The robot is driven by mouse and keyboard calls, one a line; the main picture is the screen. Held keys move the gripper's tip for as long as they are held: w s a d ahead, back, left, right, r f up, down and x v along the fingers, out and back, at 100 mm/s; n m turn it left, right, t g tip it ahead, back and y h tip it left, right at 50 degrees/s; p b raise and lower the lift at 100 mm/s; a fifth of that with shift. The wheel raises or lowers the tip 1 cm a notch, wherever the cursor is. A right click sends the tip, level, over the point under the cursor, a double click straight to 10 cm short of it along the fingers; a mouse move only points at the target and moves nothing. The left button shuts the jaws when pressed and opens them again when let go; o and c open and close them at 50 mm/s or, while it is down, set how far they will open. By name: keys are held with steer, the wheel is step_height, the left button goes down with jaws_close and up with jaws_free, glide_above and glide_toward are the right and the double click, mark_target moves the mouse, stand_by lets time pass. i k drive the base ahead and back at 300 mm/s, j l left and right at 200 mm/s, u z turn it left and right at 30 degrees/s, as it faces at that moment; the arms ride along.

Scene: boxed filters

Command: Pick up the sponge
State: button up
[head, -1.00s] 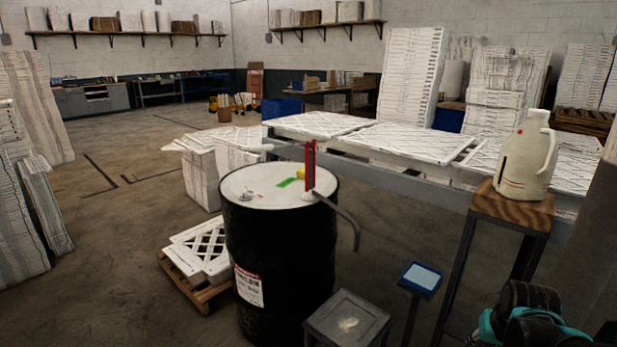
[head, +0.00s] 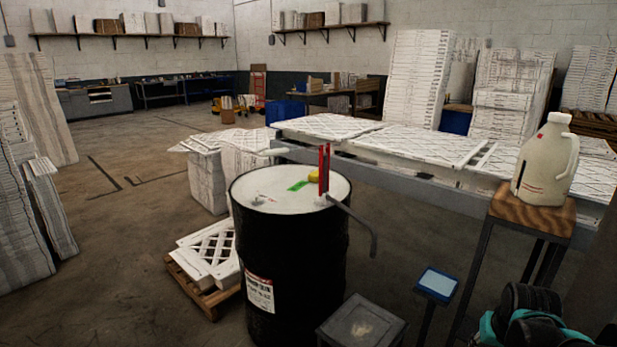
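A small yellow block (head: 316,175), which looks like the sponge, lies on the pale top of a black drum (head: 290,265) in the head view. It is partly hidden behind two upright red bars (head: 324,168) on the drum. A flat green piece (head: 298,186) lies just left of it. Part of my arm, black and teal, shows at the bottom right corner. My gripper's fingers do not show, so its state and its place relative to the yellow block are hidden.
A grey metal stool (head: 362,325) stands in front of the drum, with a blue-framed panel (head: 437,283) on a post right of it. A jug (head: 546,165) stands on a wooden-topped stand (head: 532,210). A long table of white filters (head: 420,145) runs behind. Open floor lies left.

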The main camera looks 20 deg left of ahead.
mark_target(314, 176)
steer(key=i+j, duration=0.1)
steer(key=j, duration=2.6)
steer(key=u, duration=0.05)
